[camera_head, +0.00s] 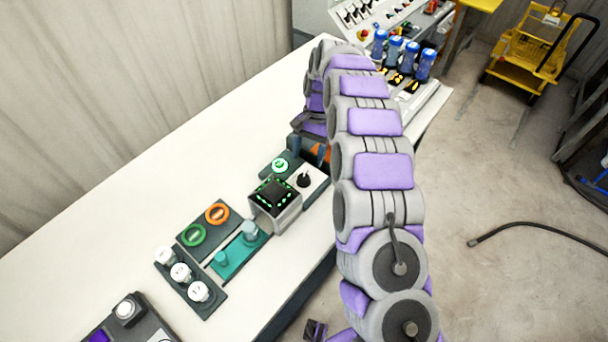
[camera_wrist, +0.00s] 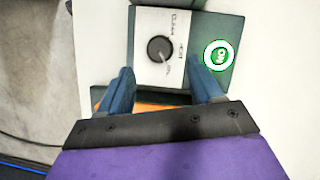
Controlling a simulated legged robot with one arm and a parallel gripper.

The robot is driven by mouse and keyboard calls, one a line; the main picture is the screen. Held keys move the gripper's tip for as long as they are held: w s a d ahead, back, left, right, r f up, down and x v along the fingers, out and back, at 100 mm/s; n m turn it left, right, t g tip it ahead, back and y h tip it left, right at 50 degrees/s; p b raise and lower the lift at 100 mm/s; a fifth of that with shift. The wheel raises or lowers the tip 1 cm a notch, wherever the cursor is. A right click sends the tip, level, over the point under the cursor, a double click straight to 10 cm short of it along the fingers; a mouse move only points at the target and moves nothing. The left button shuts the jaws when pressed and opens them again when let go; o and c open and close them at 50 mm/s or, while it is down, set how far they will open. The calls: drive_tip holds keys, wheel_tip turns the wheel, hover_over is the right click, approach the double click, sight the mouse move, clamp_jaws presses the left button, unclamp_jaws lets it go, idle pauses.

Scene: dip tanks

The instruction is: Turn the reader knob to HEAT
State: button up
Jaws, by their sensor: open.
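The reader knob (camera_wrist: 160,49) is a round black dial on a white plate (camera_wrist: 146,75) in the wrist view. In the head view the knob (camera_head: 304,180) stands at the right end of the row of devices on the bench. My gripper (camera_wrist: 163,76) is open, with its two blue fingers apart, on either side of the plate's lower part in the picture. The knob lies beyond the fingertips, between their lines, and nothing is held.
A green ON button (camera_wrist: 219,55) sits right of the knob on the dark base. An orange part (camera_wrist: 150,107) lies below the plate, between the fingers. In the head view, a grey box with green lights (camera_head: 275,205) stands beside the knob. The bench's left part (camera_head: 110,220) is clear.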

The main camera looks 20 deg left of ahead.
sight(304, 177)
drive_tip(key=b+x, duration=0.1)
drive_tip(key=x, duration=0.5)
drive_tip(key=shift+s+f, duration=0.15)
drive_tip(key=shift+f, duration=0.25)
drive_tip(key=shift+c, duration=0.3)
drive_tip(key=c, duration=1)
